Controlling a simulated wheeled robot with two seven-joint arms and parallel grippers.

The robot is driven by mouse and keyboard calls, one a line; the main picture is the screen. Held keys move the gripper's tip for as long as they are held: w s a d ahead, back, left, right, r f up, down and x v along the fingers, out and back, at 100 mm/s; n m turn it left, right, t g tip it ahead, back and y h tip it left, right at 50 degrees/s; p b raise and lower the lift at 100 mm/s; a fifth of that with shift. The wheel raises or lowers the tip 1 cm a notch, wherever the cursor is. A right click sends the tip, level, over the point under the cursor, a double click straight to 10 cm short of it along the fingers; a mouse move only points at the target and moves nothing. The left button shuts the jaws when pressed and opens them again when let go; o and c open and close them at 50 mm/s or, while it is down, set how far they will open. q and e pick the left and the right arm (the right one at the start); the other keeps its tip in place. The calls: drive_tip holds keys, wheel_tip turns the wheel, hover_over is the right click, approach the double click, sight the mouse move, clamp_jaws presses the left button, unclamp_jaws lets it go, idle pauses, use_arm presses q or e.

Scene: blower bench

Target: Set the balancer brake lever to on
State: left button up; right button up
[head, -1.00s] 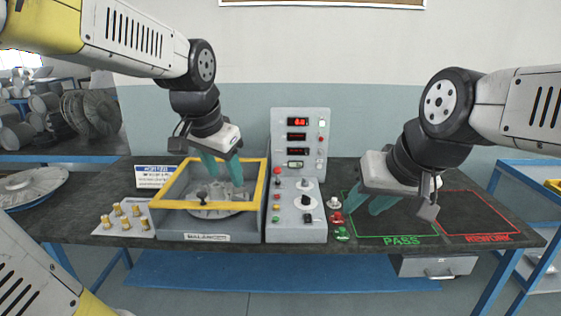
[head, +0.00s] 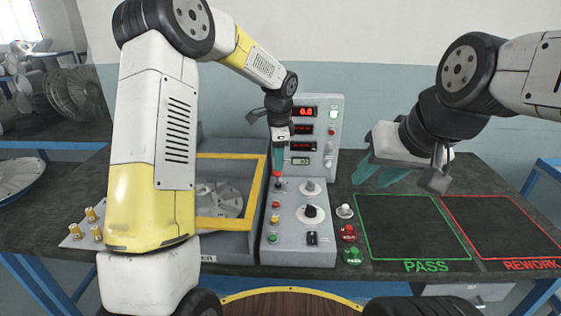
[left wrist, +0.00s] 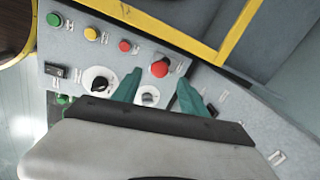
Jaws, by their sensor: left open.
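The balancer brake lever, with a red knob (head: 277,173), stands at the upper left of the grey control panel's sloped face (head: 290,245). The red knob also shows in the left wrist view (left wrist: 160,68). My left gripper (head: 278,160) is over the lever, fingers pointing down and partly hiding it. In the left wrist view my left gripper (left wrist: 157,88) is open, with the knob between the lines of its fingertips and a little past them. I cannot tell whether it touches. My right gripper (head: 372,178) hangs open and empty right of the panel.
The balancer with its yellow-framed guard (head: 225,224) stands left of the panel, partly hidden by my left arm. Black dials (head: 310,212), buttons and a rocker switch (head: 312,238) crowd the panel. The green PASS area (head: 405,225) and red REWORK area (head: 500,228) are empty.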

sight(278, 177)
use_arm(q)
drive_tip(key=f, duration=0.3)
drive_tip(key=w+f, duration=0.1)
drive_tip(key=f, duration=0.1)
drive_tip(key=shift+a+f, duration=0.1)
drive_tip(key=shift+f, duration=0.05)
clamp_jaws()
idle(1.3)
